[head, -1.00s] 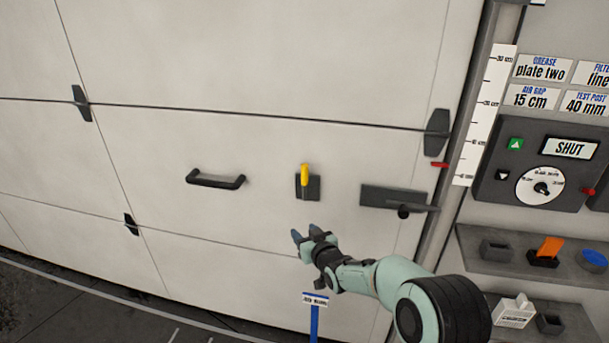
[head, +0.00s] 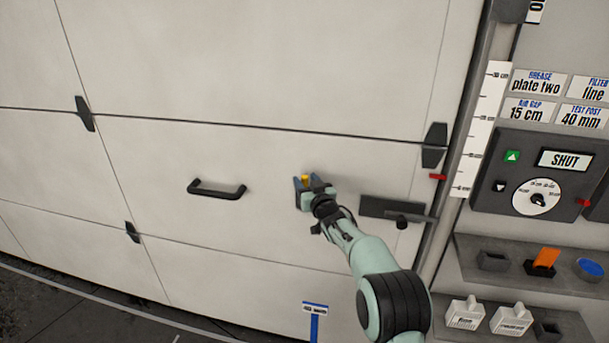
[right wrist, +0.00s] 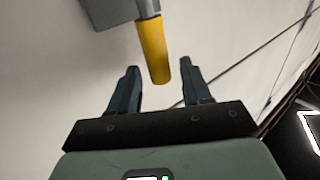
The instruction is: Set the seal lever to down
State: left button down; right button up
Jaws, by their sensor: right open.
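The seal lever (head: 305,179) is a yellow handle on the pale door panel, mostly hidden behind my right gripper in the head view. In the right wrist view the yellow lever (right wrist: 154,50) sticks out from a dark grey mount (right wrist: 108,10). My right gripper (head: 308,181) is open at the lever. In the right wrist view its two fingers (right wrist: 160,76) stand on either side of the lever's free end, with a gap on both sides. My left gripper is not in view.
A black pull handle (head: 217,191) is left of the lever. A dark latch (head: 378,207) is close on the right. A control box (head: 520,190) reading SHUT and shelves with small parts (head: 520,256) stand farther right. The panel between handle and lever is clear.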

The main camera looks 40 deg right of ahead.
jog(key=shift+x, duration=1)
grip_shut()
jog(key=shift+p, duration=0.3)
